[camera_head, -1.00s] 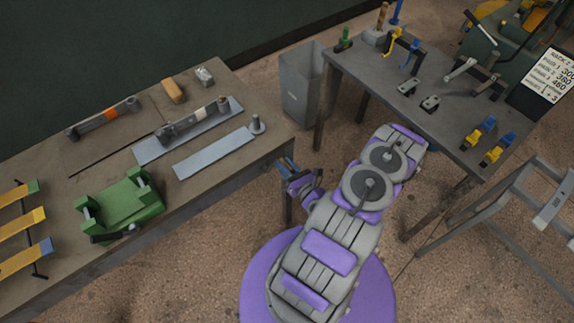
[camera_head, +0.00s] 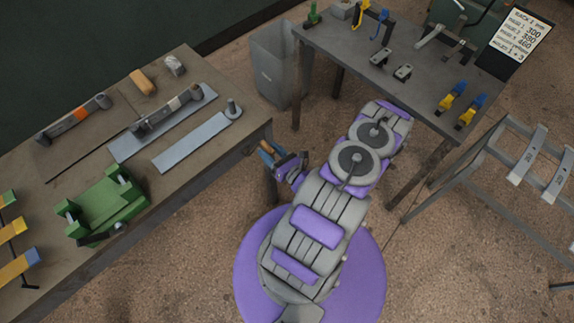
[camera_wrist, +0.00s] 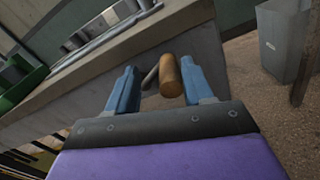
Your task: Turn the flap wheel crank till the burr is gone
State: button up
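A wooden, rounded handle (camera_wrist: 171,76) shows ahead of my gripper in the wrist view, with a grey rod (camera_wrist: 150,78) to its left. It looks like a crank grip, but what it joins is hidden. My gripper (camera_wrist: 160,78) has its two blue fingers apart. The handle lies in the gap, closer to the right finger; I cannot tell if they touch. In the head view my gripper (camera_head: 268,153) is at the right end of the left workbench (camera_head: 165,215), near its corner leg. I cannot make out a flap wheel or a burr.
A green fixture (camera_head: 103,207) and a grey plate (camera_head: 190,142) lie on the left workbench. A grey bin (camera_head: 276,72) stands between the benches. A second table (camera_head: 425,90) with tools is at upper right, and a metal rack (camera_head: 470,165) stands at right.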

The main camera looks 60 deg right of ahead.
jog(key=v, duration=0.9)
jog(key=shift+s+a+p, duration=0.25)
jog(key=shift+s+p, duration=0.05)
jog(key=shift+p, duration=0.1)
jog(key=shift+c, duration=0.2)
